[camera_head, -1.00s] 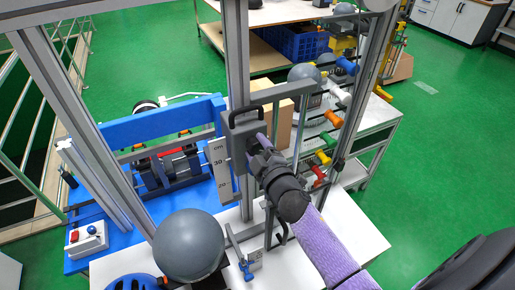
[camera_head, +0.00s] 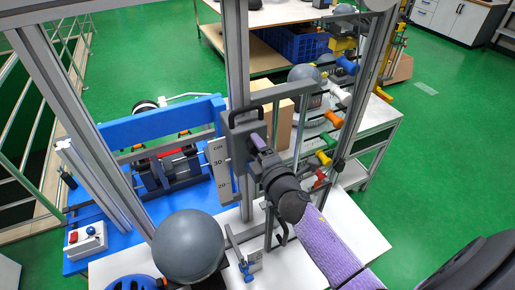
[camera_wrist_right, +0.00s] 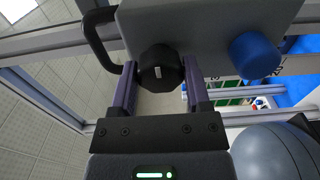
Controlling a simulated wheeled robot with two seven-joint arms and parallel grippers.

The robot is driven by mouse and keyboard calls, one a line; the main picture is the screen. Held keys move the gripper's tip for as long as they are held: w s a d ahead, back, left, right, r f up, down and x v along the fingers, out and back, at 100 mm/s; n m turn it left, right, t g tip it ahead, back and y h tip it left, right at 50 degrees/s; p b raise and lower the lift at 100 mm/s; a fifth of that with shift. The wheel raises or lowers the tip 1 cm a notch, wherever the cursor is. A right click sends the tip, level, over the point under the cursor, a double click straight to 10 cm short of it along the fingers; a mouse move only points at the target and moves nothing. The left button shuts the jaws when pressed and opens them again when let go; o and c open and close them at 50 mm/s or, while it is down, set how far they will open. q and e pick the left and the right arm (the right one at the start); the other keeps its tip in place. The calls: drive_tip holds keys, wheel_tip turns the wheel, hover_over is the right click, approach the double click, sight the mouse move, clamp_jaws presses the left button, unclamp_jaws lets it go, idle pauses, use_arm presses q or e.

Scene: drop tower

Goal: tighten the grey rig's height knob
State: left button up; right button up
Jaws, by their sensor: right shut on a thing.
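The grey rig is a tall aluminium post (camera_head: 237,70) with a dark grey carriage (camera_head: 243,127) on it. A centimetre scale (camera_head: 219,165) with 20 and 30 marked is beside the carriage. In the right wrist view, the black round height knob (camera_wrist_right: 160,68) with a white mark is on the grey carriage block (camera_wrist_right: 210,25). My right gripper (camera_wrist_right: 160,78) has its purple fingers on either side of the knob and is shut on it. In the head view my right gripper (camera_head: 257,143) reaches the carriage and hides the knob. My left gripper is not in view.
A blue knob (camera_wrist_right: 253,55) and a black handle (camera_wrist_right: 98,40) are close to my fingers. A grey ball-shaped head (camera_head: 188,246) is low at the front. A blue rig (camera_head: 160,122) is at left. A rack with coloured handles (camera_head: 333,118) is at right.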

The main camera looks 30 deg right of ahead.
idle(0.4)
drive_tip(key=o, duration=1.3)
drive_tip(key=shift+s, duration=0.1)
drive_tip(key=s, duration=0.9)
drive_tip(key=shift+s+a+b, duration=0.3)
drive_tip(key=shift+s+b, duration=0.1)
